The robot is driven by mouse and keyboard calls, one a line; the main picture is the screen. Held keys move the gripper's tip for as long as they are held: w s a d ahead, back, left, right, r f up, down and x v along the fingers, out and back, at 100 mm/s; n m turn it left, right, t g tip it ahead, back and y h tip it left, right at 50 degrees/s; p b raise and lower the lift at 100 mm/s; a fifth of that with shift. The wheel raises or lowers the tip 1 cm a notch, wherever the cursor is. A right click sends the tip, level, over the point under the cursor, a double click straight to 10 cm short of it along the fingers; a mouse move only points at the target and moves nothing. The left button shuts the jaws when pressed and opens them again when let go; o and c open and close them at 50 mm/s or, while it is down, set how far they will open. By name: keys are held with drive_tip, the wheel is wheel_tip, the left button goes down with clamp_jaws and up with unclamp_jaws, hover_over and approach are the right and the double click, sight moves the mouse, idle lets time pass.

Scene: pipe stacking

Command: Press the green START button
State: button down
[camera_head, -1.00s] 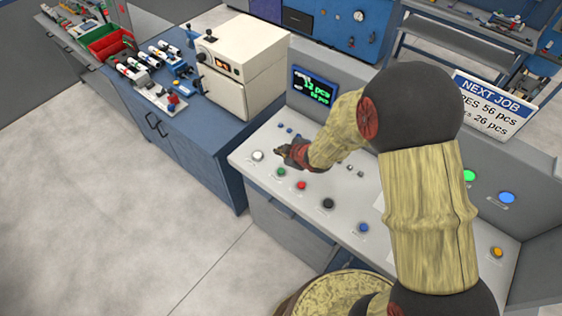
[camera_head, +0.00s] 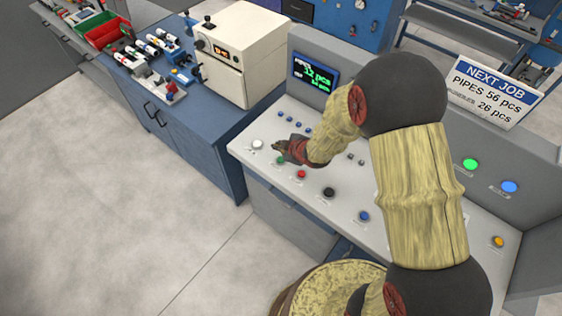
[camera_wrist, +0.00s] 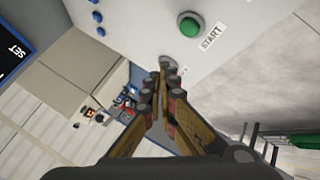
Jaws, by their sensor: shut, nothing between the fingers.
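The green START button (camera_wrist: 189,25) shows in the wrist view on the light panel, beside a label reading START (camera_wrist: 211,37). In the head view the green button (camera_head: 280,160) is a small spot at the left part of the console, partly hidden by my gripper (camera_head: 279,148). My gripper also shows in the wrist view (camera_wrist: 168,63). Its fingers are together and empty. The fingertips are near the button but appear apart from it in the wrist view. I cannot tell their exact height over the panel.
A white button (camera_head: 257,144), red button (camera_head: 301,174), black button (camera_head: 329,192) and blue button (camera_head: 364,216) line the console (camera_head: 400,248) front. A screen (camera_head: 314,73) stands behind. A blue workbench (camera_head: 205,150) with a cream machine (camera_head: 243,55) is at left.

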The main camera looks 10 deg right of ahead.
sight(280, 161)
drive_tip(key=shift+f+b, duration=1.85)
drive_tip(key=shift+f, duration=0.85)
drive_tip(key=shift+f+b, duration=0.4)
drive_tip(key=shift+f+b, duration=0.4)
drive_tip(key=shift+r, duration=0.1)
drive_tip(key=shift+r+p, duration=0.55)
drive_tip(key=shift+r, duration=0.2)
drive_tip(key=shift+r+p, duration=1.9)
drive_tip(key=shift+r, duration=0.65)
drive_tip(key=shift+f, duration=0.1)
